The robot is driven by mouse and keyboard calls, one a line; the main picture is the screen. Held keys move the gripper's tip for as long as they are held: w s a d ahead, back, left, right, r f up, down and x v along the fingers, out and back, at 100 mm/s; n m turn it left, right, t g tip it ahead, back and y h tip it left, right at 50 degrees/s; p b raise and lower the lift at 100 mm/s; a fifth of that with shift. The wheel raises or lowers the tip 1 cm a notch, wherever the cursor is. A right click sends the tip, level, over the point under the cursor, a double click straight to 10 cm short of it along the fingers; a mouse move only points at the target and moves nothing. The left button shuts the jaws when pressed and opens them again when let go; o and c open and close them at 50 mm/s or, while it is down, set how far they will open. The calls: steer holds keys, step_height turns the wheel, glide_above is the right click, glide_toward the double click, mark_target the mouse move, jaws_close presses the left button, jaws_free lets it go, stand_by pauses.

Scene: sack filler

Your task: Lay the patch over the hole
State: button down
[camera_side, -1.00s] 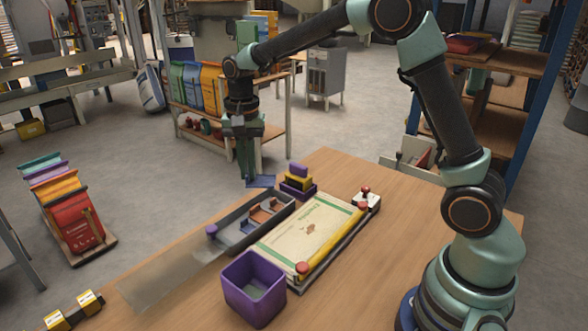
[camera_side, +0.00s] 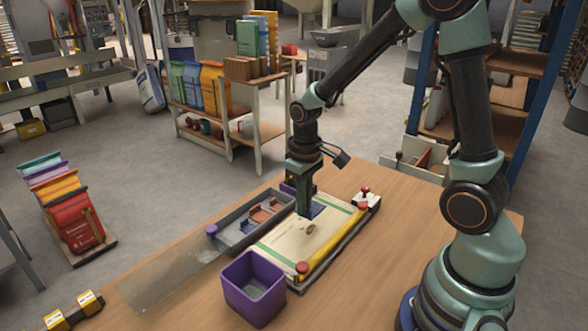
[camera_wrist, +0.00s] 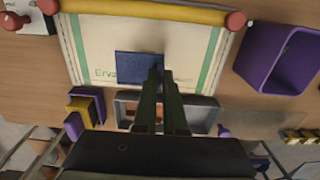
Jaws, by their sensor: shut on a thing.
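The cream sack with green stripes (camera_side: 286,239) lies flat on the bench, and it also shows in the wrist view (camera_wrist: 100,38). A small brown torn hole (camera_side: 310,229) shows near the middle of its face in the side view; I cannot make it out in the wrist view. My gripper (camera_side: 304,213) points down over the sack's far part, shut on the dark blue patch (camera_wrist: 138,66). The patch (camera_side: 318,210) is beside the hole on its far side in the side view. I cannot tell whether it touches the sack.
A yellow roll (camera_side: 335,240) with red knobs runs along the sack's near edge. A purple bin (camera_side: 252,292) stands in front. Bare bench lies to the right.

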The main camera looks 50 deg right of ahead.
mark_target(303, 236)
steer(key=shift+f, duration=2.5)
steer(key=shift+f, duration=0.25)
steer(key=shift+f, duration=0.25)
steer(key=c, duration=0.9)
jaws_free()
steer(key=shift+r, duration=0.1)
